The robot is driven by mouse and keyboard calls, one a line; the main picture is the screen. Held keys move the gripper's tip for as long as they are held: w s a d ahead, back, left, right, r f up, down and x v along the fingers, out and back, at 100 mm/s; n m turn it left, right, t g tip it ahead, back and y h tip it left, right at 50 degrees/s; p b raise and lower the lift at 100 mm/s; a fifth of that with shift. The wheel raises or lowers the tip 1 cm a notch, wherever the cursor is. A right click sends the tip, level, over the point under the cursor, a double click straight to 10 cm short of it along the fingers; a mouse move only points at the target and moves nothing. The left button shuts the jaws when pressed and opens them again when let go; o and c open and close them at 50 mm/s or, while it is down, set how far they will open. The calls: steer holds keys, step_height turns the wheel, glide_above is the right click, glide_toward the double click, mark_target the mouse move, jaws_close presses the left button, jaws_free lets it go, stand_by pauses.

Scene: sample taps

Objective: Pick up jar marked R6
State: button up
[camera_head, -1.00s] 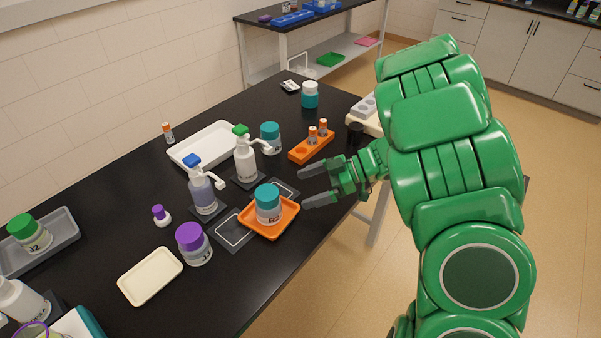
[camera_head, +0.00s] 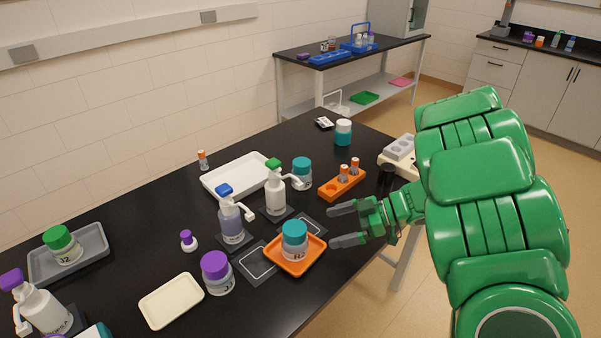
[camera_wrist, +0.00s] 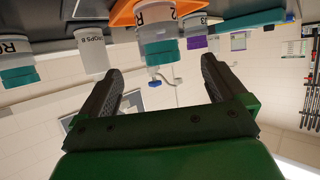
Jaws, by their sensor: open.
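A jar with a teal lid (camera_head: 294,240) stands upright in an orange tray (camera_head: 320,253); its label starts with R, and the digit is unclear. In the wrist view this jar (camera_wrist: 157,35) appears upside down ahead of my fingers. Another teal-lidded jar (camera_head: 302,172) stands behind the pump bottles. In the wrist view a teal-lidded jar (camera_wrist: 15,58) at the left edge has a label starting with R, its second character unclear. My gripper (camera_head: 336,227) is open and empty, right of the tray and apart from the jar. Its fingers (camera_wrist: 162,70) also show in the wrist view.
Two pump bottles, one blue-topped (camera_head: 232,220) and one green-topped (camera_head: 275,190), stand behind the tray. A purple-lidded jar (camera_head: 216,273) stands left. An orange rack (camera_head: 340,183) with vials lies behind my gripper. A white tray (camera_head: 236,176) lies farther back.

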mark_target(308, 168)
steer(key=w+n+t, duration=0.1)
steer(key=w+n, duration=0.3)
steer(key=w+a+f+n+t, duration=0.1)
steer(key=w+n, duration=0.4)
steer(key=w+n+t+h, duration=0.1)
steer(key=w+n+t, duration=0.1)
steer(key=w+n, duration=0.2)
steer(key=shift+w+a+f+n, duration=0.3)
steer(key=shift+f+n, duration=0.1)
steer(key=shift+n, duration=0.3)
steer(key=w+n+t, duration=0.1)
steer(key=w+n, duration=0.2)
steer(key=n, duration=0.1)
steer(key=w+a+n+t, duration=0.1)
steer(key=w+n, duration=0.3)
steer(key=w+a+n+t+h, duration=0.1)
steer(key=w+n, duration=0.3)
steer(key=shift+r+n, duration=0.2)
steer(key=shift+n, duration=0.2)
steer(key=shift+w+a+r+n+t+h, duration=0.1)
steer(key=shift+w+n+t+h, duration=0.25)
steer(key=shift+w+n, duration=0.3)
steer(key=shift+x, duration=3.85)
steer(key=shift+s+a, duration=0.1)
steer(key=shift+s, duration=0.05)
